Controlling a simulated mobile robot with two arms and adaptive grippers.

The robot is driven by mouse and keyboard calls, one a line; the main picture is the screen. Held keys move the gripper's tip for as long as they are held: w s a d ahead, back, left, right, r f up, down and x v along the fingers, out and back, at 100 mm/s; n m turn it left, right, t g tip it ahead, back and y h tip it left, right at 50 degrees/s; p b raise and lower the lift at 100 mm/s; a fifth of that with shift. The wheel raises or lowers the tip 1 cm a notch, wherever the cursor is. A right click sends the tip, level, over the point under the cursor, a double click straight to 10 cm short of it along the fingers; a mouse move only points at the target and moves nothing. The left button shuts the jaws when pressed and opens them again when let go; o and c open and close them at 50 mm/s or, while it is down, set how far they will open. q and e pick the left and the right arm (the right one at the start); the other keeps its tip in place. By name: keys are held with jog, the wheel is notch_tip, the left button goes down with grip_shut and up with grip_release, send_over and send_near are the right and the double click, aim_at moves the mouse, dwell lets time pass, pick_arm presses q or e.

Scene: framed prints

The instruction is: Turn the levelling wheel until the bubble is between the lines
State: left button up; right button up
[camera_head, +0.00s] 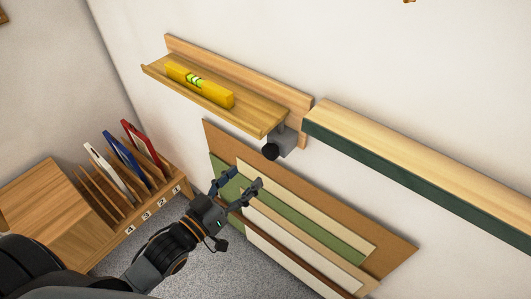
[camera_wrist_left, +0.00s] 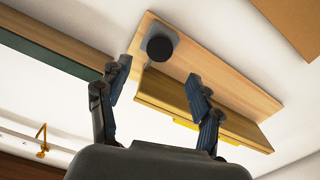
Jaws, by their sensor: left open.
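A yellow spirit level (camera_head: 200,86) lies on a wooden ledge (camera_head: 253,118) on the wall. Its green vial shows, but the bubble is too small to place against the lines. The black levelling wheel (camera_head: 270,152) sits on a grey bracket under the ledge's right end; it also shows in the left wrist view (camera_wrist_left: 160,47). My left gripper (camera_head: 240,184) is open and empty, below and a little left of the wheel, apart from it. In the left wrist view the open fingers (camera_wrist_left: 158,82) point up toward the ledge, with the wheel beyond them. My right gripper is not in view.
A long wooden shelf with a dark green front (camera_head: 420,178) juts from the wall at right. Several flat boards (camera_head: 390,250) lean below the ledge. A wooden rack (camera_head: 165,203) with coloured frames stands at left. Open space lies between gripper and wheel.

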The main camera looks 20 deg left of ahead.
aim_at(268, 155)
pick_arm(q)
jog(key=p+x, duration=0.1)
jog(key=x, duration=0.8)
jog(key=shift+f+p, duration=0.1)
jog(key=shift+p, duration=0.25)
jog(key=shift+c, duration=0.5)
